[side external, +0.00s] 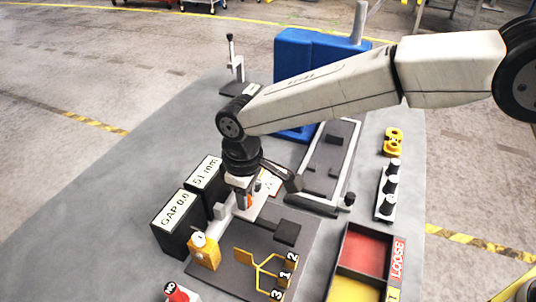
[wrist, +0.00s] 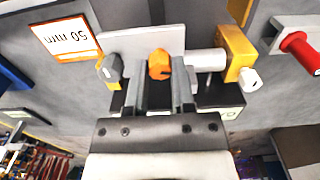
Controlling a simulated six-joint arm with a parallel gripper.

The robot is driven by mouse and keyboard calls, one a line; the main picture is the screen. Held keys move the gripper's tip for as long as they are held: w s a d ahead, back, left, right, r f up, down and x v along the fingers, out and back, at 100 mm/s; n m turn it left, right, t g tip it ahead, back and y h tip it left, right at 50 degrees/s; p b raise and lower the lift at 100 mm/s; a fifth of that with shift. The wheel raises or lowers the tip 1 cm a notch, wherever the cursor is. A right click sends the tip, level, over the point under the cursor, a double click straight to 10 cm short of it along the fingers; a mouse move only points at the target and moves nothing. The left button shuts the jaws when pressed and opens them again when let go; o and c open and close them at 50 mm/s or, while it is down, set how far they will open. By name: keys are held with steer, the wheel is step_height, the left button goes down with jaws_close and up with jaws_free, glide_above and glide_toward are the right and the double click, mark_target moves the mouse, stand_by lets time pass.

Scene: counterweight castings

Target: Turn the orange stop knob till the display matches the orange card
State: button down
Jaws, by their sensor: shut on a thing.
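The orange stop knob (wrist: 159,64) sits between the fingertips of my gripper (wrist: 163,80) in the wrist view, in front of a pale plate. My gripper is shut on it. In the side external view my gripper (side external: 243,196) points down, and a bit of the orange knob (side external: 250,201) shows beside it. The display (side external: 207,173) is a black box reading 51 mm. The orange-bordered card (wrist: 66,38) shows upside down in the wrist view and reads 50 mm. In the side external view the card is partly hidden behind my wrist.
A second black box (side external: 176,212) reads GAP 0.0. A yellow block with a white knob (side external: 204,250) and a red knob (side external: 176,292) stand near the front. A numbered yellow track (side external: 262,268) lies right of them.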

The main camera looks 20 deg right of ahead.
steer(key=shift+m, duration=1.5)
steer(key=shift+c, duration=2.3)
jaws_free()
steer(key=shift+r, duration=3.95)
